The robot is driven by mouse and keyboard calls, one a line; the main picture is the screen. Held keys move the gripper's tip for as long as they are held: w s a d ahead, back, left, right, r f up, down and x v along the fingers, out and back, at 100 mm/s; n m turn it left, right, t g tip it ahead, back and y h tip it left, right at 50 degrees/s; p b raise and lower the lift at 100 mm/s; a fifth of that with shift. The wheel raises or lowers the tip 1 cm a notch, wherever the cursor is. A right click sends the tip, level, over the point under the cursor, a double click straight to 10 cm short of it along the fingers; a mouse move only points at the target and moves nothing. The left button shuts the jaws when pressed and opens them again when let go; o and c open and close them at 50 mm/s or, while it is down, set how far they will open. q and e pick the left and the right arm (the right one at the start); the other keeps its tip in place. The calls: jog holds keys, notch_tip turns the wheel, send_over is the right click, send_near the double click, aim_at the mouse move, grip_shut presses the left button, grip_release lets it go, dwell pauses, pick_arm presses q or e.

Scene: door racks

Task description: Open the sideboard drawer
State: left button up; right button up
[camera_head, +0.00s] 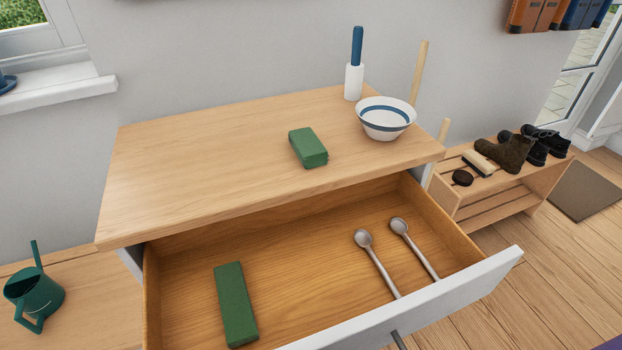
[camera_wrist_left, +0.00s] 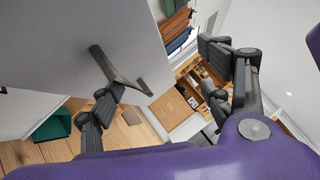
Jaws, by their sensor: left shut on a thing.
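The wooden-topped sideboard (camera_head: 200,180) has its wide drawer (camera_head: 315,255) standing well open, with a pale front (camera_head: 455,293). Inside lie a green block (camera_head: 235,305) at the left and two metal spoons (camera_head: 378,262) at the right. The dark handle (camera_head: 398,341) shows at the lower edge of the head view. In the left wrist view the handle (camera_wrist_left: 118,68) stands off the grey drawer front (camera_wrist_left: 125,25). My left gripper (camera_wrist_left: 165,72) is at the handle, shut on it, though the exact contact is hard to see. My right gripper is not in view.
On the sideboard top stand a green box (camera_head: 308,148), a striped bowl (camera_head: 385,118) and a blue-handled item in a white holder (camera_head: 355,65). A shoe bench (camera_head: 500,185) is close at the right. A green watering can (camera_head: 35,290) stands at the left.

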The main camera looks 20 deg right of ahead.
pick_arm(q)
jog(key=shift+s+a+r+b, duration=0.15)
jog(key=shift+s+a, duration=0.15)
jog(key=shift+s, duration=0.15)
jog(key=shift+s+a+f+b, duration=0.15)
jog(key=shift+s+a, duration=0.1)
jog(key=shift+s, duration=0.15)
jog(key=shift+c, duration=0.4)
jog(key=shift+s+a+r, duration=0.2)
jog(key=shift+s+r, duration=0.05)
jog(key=shift+s, duration=0.05)
jog(key=c, duration=0.5)
jog(key=shift+w+f, duration=0.2)
jog(key=shift+w, duration=0.05)
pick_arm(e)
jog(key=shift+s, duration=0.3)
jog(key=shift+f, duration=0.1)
pick_arm(q)
jog(key=shift+f, duration=0.1)
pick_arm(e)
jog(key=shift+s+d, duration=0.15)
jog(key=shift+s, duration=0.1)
